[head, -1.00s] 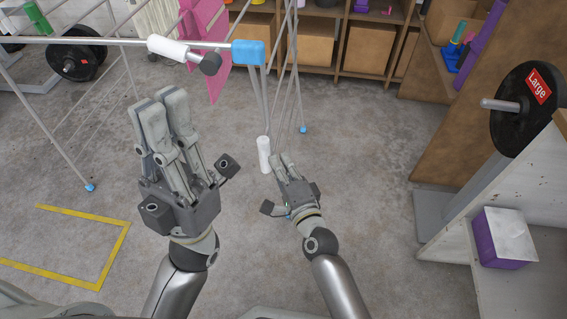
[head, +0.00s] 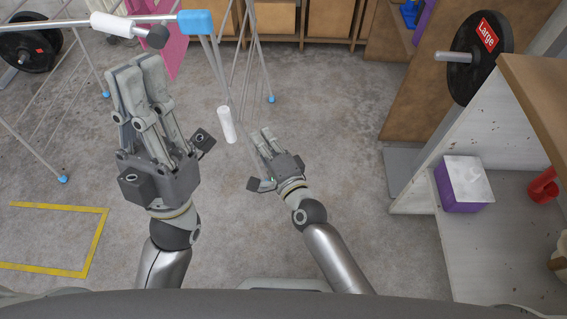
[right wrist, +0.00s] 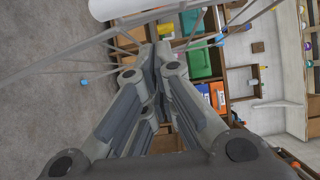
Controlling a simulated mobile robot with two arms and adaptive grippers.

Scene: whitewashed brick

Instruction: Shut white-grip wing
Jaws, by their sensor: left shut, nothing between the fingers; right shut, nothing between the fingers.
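A drying rack stands at the upper left, with a blue corner (head: 196,22) on its top rail. A white grip (head: 227,124) sits at the low end of thin rods hanging from near that corner. In the right wrist view a white cylinder (right wrist: 112,6) shows at the top edge, beside the shut fingers (right wrist: 153,52). My left gripper (head: 139,72) is shut and empty, below the rail in the picture.
A weight plate (head: 478,55) on a peg and a white shelf unit with a purple box (head: 463,184) are at the right. Wooden shelves with cardboard boxes (head: 329,17) stand at the back. Yellow tape (head: 95,243) marks the floor at left. The middle floor is clear.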

